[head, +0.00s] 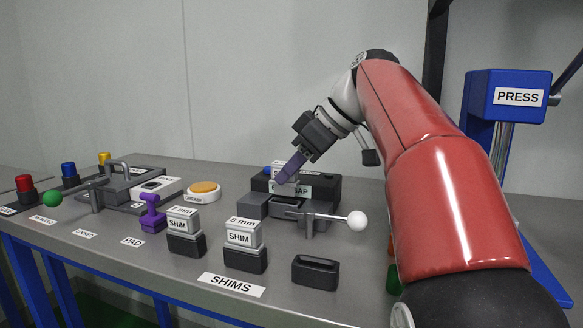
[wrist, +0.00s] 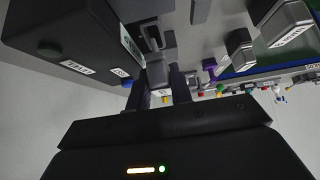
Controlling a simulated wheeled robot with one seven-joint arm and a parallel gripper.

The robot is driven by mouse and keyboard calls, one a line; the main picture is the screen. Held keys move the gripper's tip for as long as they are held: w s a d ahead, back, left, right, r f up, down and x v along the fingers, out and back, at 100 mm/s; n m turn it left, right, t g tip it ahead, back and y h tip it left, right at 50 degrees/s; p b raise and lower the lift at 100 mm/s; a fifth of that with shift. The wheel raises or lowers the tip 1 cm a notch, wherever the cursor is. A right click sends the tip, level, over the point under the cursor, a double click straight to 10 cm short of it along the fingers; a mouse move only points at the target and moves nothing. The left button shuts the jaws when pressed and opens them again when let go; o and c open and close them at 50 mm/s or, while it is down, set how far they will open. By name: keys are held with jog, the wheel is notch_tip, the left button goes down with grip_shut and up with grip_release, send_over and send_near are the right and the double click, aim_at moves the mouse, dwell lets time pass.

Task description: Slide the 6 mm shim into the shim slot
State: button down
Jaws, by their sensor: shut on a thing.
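My gripper (head: 284,176) reaches down at a slant to the black gap block (head: 325,188). Its fingers are shut on a light grey shim block (head: 277,167), mostly hidden behind them in the head view. I cannot read its size. The shim is at the front of the gap block, and the fingers hide whether it is in the slot. In the wrist view the two fingers (wrist: 161,92) point toward the block's labelled side. The shim marked 8 mm (head: 243,232) and another shim (head: 183,219) stand in black holders. A third holder (head: 316,272) is empty.
A lever with a white ball (head: 357,221) sticks out right in front of the gap block. A purple part (head: 152,214), an orange-topped disc (head: 203,190) and a green-ball lever (head: 53,198) are to the left. The blue press (head: 507,96) stands at right.

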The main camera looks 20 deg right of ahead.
aim_at(297, 181)
jog(key=shift+f+b, duration=1.45)
jog(key=shift+f, duration=0.25)
jog(key=c, duration=1.2)
grip_release()
jog(key=shift+o, duration=0.2)
jog(key=p+v, duration=0.2)
jog(key=v, duration=0.4)
jog(key=shift+s+d+r, duration=0.1)
jog(key=shift+d+r, duration=0.05)
jog(key=shift+r, duration=0.15)
jog(key=shift+s+d+r, duration=0.3)
jog(key=shift+s+r, duration=0.05)
jog(key=shift+r, duration=0.1)
jog(key=shift+s+a, duration=0.1)
